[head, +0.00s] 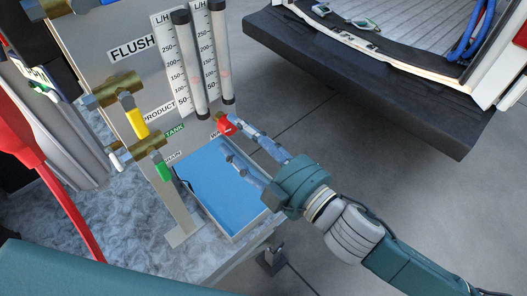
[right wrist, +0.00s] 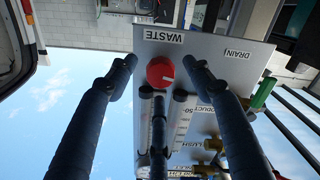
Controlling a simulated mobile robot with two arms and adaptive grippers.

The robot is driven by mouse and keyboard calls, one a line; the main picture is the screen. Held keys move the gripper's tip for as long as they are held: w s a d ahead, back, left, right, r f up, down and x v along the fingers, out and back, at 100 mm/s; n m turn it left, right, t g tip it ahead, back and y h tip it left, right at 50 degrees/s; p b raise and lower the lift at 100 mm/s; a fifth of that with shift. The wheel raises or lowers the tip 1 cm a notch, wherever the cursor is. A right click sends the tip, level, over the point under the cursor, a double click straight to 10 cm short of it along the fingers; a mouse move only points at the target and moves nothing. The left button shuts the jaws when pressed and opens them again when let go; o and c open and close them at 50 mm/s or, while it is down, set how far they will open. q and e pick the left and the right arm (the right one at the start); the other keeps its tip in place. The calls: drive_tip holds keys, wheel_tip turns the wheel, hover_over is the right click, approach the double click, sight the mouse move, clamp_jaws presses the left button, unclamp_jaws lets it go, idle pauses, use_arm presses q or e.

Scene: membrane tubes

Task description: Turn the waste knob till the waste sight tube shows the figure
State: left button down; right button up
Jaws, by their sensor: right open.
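The red waste knob (head: 225,126) sits low on the grey panel, below the sight tubes. In the right wrist view the knob (right wrist: 160,73) is beside the WASTE label (right wrist: 165,37). My right gripper (head: 236,143) is open, its fingers reaching toward the knob. In the right wrist view its fingertips (right wrist: 160,64) stand apart on both sides of the knob, with a gap showing. The right sight tube (head: 219,50), nearest above the knob, has a scale beside it and a faint reddish mark inside. The exact reading is too small to tell. My left gripper is not in view.
A second sight tube (head: 188,62) stands left of the first. A yellow-handled valve (head: 136,122) and a green-handled valve (head: 162,171) stick out at left. A blue tray (head: 215,190) lies below the panel. Open floor (head: 370,190) is at right, below a dark vehicle bumper (head: 370,90).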

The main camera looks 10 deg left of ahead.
drive_tip(key=v, duration=0.9)
drive_tip(key=shift+s+d, duration=0.25)
drive_tip(key=shift+d, duration=0.1)
